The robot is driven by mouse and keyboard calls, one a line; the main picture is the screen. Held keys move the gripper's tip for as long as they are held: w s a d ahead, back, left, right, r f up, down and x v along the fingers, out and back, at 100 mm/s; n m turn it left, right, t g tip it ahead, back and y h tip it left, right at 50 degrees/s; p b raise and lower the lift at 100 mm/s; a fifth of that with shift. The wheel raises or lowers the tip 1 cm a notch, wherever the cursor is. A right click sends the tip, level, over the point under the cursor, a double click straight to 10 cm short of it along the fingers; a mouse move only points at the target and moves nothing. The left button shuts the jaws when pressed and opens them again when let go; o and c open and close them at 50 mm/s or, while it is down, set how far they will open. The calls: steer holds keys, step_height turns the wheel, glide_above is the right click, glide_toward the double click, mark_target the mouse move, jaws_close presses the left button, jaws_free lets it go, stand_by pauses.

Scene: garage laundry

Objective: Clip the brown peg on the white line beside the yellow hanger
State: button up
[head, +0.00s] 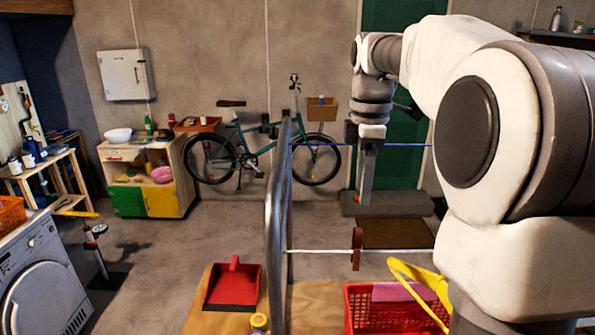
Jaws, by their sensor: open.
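The brown peg (356,247) is upright on the white line (318,251), crossing it with parts above and below. The white line runs right from a grey metal rail (279,205) until my arm hides it. The yellow hanger (418,275) is just right of the peg, tilted, below the line's level. My arm hides part of it, and I cannot see its hook on the line. My gripper (365,195) points down above the peg in the picture, open and empty, with clear space between them. The fingers are seen nearly edge-on.
A blue line (320,144) runs behind my gripper, higher up. A red crate (362,312) with a pink item stands under the hanger. A red dustpan (233,287) lies on the wooden top left of the rail. A bicycle stands at the back wall.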

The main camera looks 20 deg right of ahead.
mark_target(358, 229)
steer(key=shift+f, duration=0.3)
steer(key=shift+s+f+b, duration=0.2)
steer(key=shift+f+b, duration=3.25)
steer(key=shift+f, duration=1.75)
steer(key=shift+c, duration=0.3)
jaws_close()
steer(key=shift+r, duration=0.15)
steer(key=shift+r+p, duration=2.6)
steer(key=shift+r, duration=0.05)
